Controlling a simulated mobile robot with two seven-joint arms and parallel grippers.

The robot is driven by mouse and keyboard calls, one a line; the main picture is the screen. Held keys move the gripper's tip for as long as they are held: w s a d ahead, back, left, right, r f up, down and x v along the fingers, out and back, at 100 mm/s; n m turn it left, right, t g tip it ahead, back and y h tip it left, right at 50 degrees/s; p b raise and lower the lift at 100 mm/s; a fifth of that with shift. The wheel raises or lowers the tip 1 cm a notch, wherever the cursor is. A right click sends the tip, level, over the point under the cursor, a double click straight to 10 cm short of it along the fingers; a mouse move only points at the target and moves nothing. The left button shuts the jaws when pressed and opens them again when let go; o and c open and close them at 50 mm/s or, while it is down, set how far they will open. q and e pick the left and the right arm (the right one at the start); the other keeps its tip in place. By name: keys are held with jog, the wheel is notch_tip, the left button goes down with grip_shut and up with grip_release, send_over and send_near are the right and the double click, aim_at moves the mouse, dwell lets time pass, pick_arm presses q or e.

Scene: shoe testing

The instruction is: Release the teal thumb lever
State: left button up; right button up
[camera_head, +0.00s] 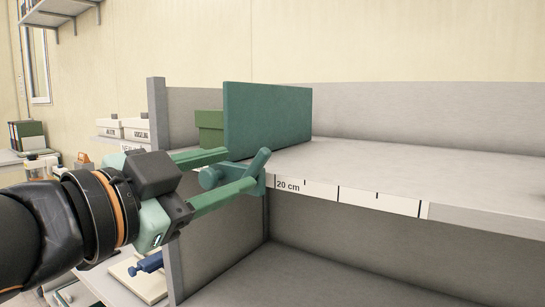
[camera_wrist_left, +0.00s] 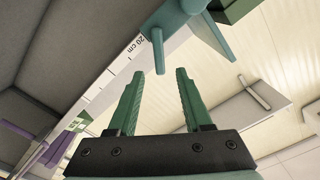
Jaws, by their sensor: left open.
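The teal thumb lever (camera_head: 258,163) is at the shelf's front edge, at the foot of the upright teal divider panel (camera_head: 268,118). It tilts up to the right, with a rounded teal knob (camera_head: 209,178) beside it. My left gripper (camera_head: 241,168) is open around this area, its green fingers reaching to the lever and knob. In the left wrist view, a narrow teal piece (camera_wrist_left: 159,58) points between the open fingertips (camera_wrist_left: 159,74), with clear gaps on both sides. I cannot tell whether a finger touches it. My right gripper is not in view.
The grey shelf (camera_head: 390,165) carries a white scale strip (camera_head: 360,200) marked 20 cm. A green box (camera_head: 210,126) stands behind the panel. A grey side wall (camera_head: 158,110) rises at the left. A blue clamp-like item (camera_head: 150,263) lies below. The shelf right of the panel is clear.

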aim_at(254, 169)
pick_arm(q)
jog(key=p+x, duration=0.1)
jog(key=x, duration=0.9)
jog(key=shift+w+d, duration=0.15)
grip_shut()
